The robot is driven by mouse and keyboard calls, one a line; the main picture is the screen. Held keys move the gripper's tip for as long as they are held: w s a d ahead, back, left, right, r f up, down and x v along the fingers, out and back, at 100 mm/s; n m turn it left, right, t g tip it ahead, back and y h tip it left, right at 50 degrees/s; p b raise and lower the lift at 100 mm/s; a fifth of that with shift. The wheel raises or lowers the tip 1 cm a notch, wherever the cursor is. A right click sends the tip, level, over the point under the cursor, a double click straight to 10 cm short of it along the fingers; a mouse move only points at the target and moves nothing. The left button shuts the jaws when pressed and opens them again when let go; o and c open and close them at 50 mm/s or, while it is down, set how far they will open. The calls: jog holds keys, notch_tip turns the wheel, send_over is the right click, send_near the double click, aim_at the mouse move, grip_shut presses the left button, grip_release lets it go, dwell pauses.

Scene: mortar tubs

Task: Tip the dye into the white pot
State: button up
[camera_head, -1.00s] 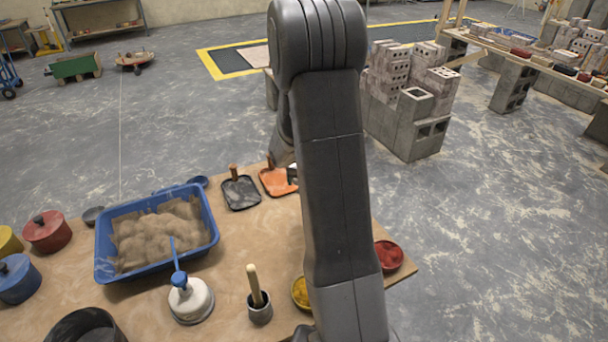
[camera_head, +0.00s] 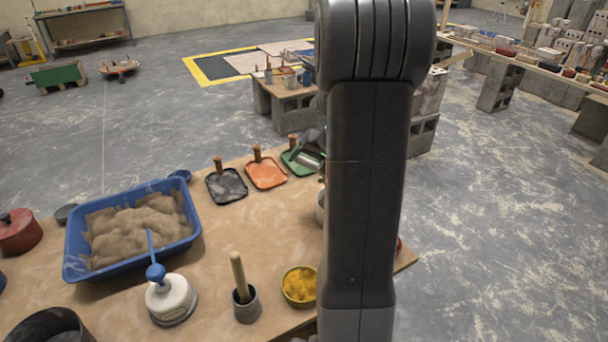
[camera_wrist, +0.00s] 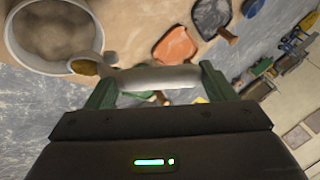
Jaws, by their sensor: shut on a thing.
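My gripper (camera_wrist: 158,88) is shut on a pale, smooth, elongated scoop-like thing (camera_wrist: 155,78) in the wrist view. A small round patch of ochre dye (camera_wrist: 85,67) shows at its left end, beside the rim of a whitish pot (camera_wrist: 30,70). The pot holds a pale sandy mass. I cannot tell whether the scoop touches the rim. In the head view a sliver of a pale pot (camera_head: 320,207) shows behind my arm, which hides the rest. A silvery part (camera_head: 308,160) shows over the green pan; whether it is the scoop or my gripper is unclear.
A blue tub of sand (camera_head: 75,262), a white blue-handled vessel (camera_head: 170,298), a grey cup with a stick (camera_head: 246,305) and a bowl of yellow powder (camera_head: 299,286) stand on the table. Black (camera_head: 227,185), orange (camera_head: 266,172) and green (camera_head: 290,170) pans lie behind.

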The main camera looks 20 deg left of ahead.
jog(key=d+y+b, duration=0.2)
jog(key=b, duration=0.1)
jog(key=w+d+m+y+b, duration=0.1)
jog(key=d+b, duration=0.1)
jog(key=b, duration=0.1)
jog(key=shift+w+f+g+y, duration=0.1)
jog(key=shift+g+y, duration=0.2)
jog(key=shift+y, duration=0.1)
jog(key=shift+w+d+r+m+y+b, duration=0.15)
jog(key=shift+d+r+y+b, duration=0.05)
jog(key=shift+d+y+b, duration=0.4)
jog(key=shift+w+d+r+m+y+b, duration=0.1)
jog(key=shift+d+r+m+y+b, duration=0.1)
jog(key=shift+d+y+b, duration=0.4)
jog(key=shift+d+r+g, duration=0.1)
jog(key=shift+r+g, duration=0.05)
jog(key=shift+g, duration=0.15)
